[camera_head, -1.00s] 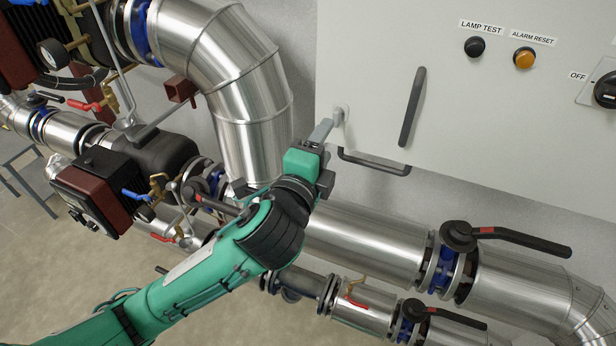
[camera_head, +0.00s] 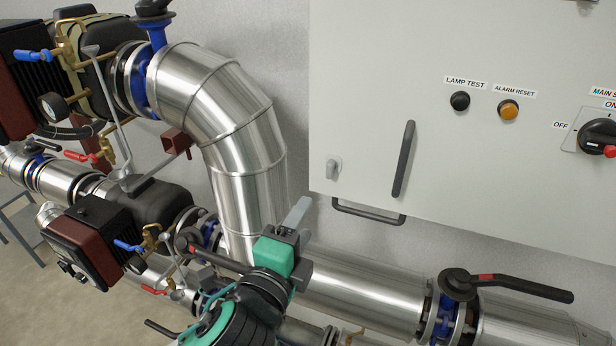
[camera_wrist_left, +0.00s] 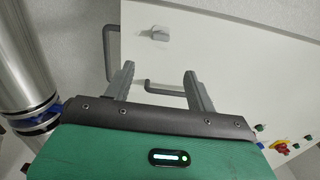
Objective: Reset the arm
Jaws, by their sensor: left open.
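My left arm comes in from the bottom of the head view, and its green left gripper (camera_head: 299,214) is in front of the pipework, below and left of the control cabinet (camera_head: 440,160). In the left wrist view the two grey fingers of the left gripper (camera_wrist_left: 157,85) are apart with nothing between them. The cabinet's small grey latch (camera_head: 333,168) is just above the gripper in the head view and shows ahead of the fingers in the wrist view (camera_wrist_left: 160,34). My right gripper is in neither view.
The cabinet has a long dark handle (camera_head: 403,158), a lower bar handle (camera_head: 368,212), a black lamp-test button (camera_head: 460,101), an orange alarm-reset button (camera_head: 508,109) and a main switch (camera_head: 598,137). Large silver pipes (camera_head: 235,130) and a black valve lever (camera_head: 520,288) crowd the space around the arm.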

